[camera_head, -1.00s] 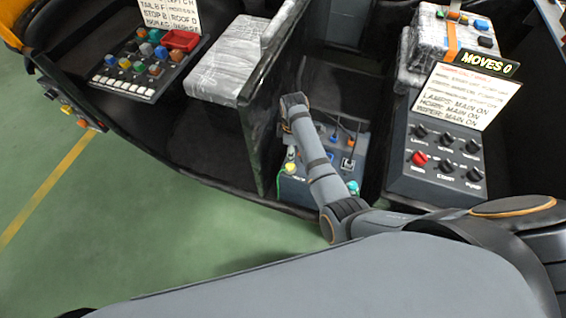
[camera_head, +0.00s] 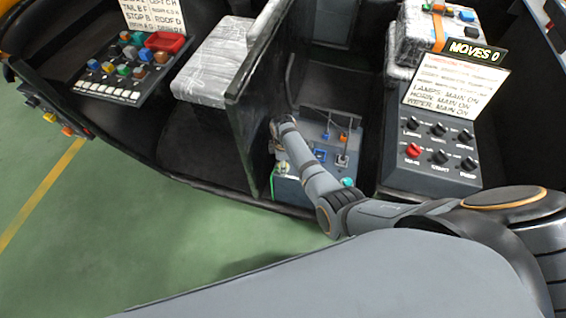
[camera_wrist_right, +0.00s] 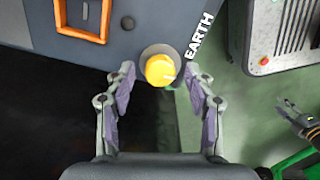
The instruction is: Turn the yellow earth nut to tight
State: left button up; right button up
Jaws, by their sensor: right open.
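The yellow earth nut (camera_wrist_right: 160,70) is a round knob on a grey collar on a blue-grey panel, beside the word EARTH (camera_wrist_right: 199,36). It has a pale mark on its right side. My right gripper (camera_wrist_right: 163,82) is open, with one finger on each side of the nut and a gap on both sides. My right arm hides most of the gripper there. My left gripper cannot be made out.
An orange square frame (camera_wrist_right: 82,18) is on the panel left of the nut. The low control box (camera_head: 327,178) stands between a dark upright panel (camera_head: 247,125) and a grey knob console (camera_head: 436,165). A silver-grey box (camera_wrist_right: 284,40) stands right of EARTH. Green floor is open at left.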

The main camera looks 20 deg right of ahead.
grip_shut()
jog(key=shift+r, duration=0.1)
jog(key=m+p, duration=0.2)
jog(key=m, duration=0.1)
jog(key=shift+r+m, duration=0.1)
jog(key=shift+m, duration=0.3)
jog(key=m+p, duration=0.1)
jog(key=m, duration=0.3)
jog(key=shift+m+p, duration=0.3)
jog(key=m+p, duration=0.1)
jog(key=m, duration=0.9)
jog(key=shift+m, duration=0.3)
